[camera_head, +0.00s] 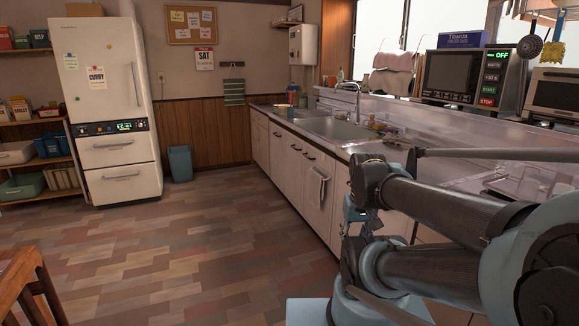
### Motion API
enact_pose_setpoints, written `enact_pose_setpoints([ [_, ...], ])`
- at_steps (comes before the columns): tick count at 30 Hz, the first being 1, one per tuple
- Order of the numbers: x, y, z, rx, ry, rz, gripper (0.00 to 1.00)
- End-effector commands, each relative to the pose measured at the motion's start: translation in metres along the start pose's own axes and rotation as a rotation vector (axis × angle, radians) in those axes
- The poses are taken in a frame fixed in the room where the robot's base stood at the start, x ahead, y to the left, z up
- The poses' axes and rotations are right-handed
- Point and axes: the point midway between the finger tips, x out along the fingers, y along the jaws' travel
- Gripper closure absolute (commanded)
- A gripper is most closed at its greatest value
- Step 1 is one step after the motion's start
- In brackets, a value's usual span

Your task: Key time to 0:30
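A dark countertop appliance (466,78) with a glass door stands on the counter at the upper right. Its control panel (495,77) is on its right side. The display at the panel's top reads OFF in green. Below it are small keys, one seeming to read +30, then a green START key and a red STOP key. My arm is folded across the lower right. What seems to be my gripper (355,213) is partly hidden by the arm, well below and left of the panel. Its fingers are too small and covered to judge.
A long counter (272,105) with a sink (335,127) and tap runs along the right. A second oven-like appliance (553,94) stands at the far right. A white fridge (104,101) is at the left, a wooden chair (30,290) at lower left. The middle floor is clear.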

Motion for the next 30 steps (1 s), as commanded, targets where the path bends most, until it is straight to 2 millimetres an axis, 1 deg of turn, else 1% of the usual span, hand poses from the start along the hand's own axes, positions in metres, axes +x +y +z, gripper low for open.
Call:
enact_pose_setpoints([
  [1,-0.0011,0.0002,-0.0047,0.000,-0.001,0.000,0.84],
  [2,-0.0011,0.0002,-0.0047,0.000,-0.001,0.000,0.91],
  [3,-0.0009,0.0002,-0.0044,0.000,-0.001,0.000,1.00],
  [30,-0.0012,0.0002,-0.0036,0.001,0.000,0.000,1.00],
])
